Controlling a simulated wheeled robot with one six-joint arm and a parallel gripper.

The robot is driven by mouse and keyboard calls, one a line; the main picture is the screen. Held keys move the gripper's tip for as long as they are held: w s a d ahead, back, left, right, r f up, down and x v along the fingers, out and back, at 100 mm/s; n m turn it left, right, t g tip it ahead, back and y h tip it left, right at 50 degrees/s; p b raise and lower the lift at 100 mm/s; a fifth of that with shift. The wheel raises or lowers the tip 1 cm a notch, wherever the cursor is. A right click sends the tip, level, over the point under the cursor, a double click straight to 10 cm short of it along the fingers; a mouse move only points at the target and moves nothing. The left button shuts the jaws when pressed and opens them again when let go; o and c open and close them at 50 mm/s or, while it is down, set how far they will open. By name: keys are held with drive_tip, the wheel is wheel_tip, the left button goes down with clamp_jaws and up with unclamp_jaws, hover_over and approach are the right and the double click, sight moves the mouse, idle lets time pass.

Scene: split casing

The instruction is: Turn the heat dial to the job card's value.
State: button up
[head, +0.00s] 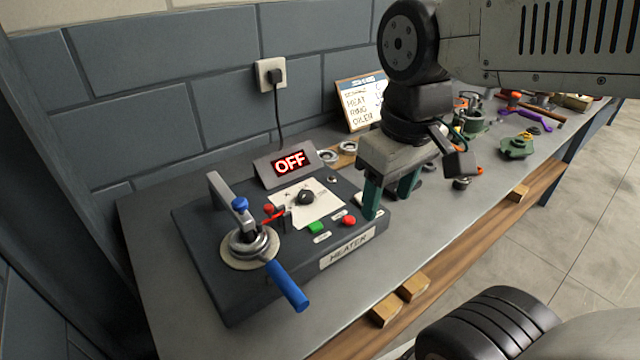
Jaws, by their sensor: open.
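The heater (200,262) is a dark box on the bench with its name on a front label. Its black heat dial (305,197) sits on a white plate (318,213); the pointer and marks are too small to read. The display (289,163) shows OFF in red. The job card (356,100) stands at the back, partly covered by my arm; HEAT, RING and OILER lines show, but the values are hidden or unreadable. My gripper (388,203) points down with green fingers apart, to the right of the dial, over the heater's right end. It holds nothing.
A green button (316,227) and a red button (348,220) lie in front of the dial. A blue-handled lever (287,286) stands at the heater's left. Metal rings (328,156) lie behind. Parts and tools crowd the bench's right; wooden blocks (386,312) sit at the front edge.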

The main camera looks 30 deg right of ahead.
drive_tip(key=w+a+f+n, duration=0.1)
drive_tip(key=w+n, duration=0.6)
drive_tip(key=w, duration=0.4)
drive_tip(key=n+g, duration=0.1)
drive_tip(key=n, duration=0.7)
hover_over(306, 193)
wheel_tip(306, 193, down, 6)
drive_tip(key=shift+s+f, duration=0.1)
drive_tip(key=shift+f, duration=0.05)
wheel_tip(306, 193, down, 8)
drive_tip(key=shift+r, duration=0.1)
drive_tip(key=c, duration=1)
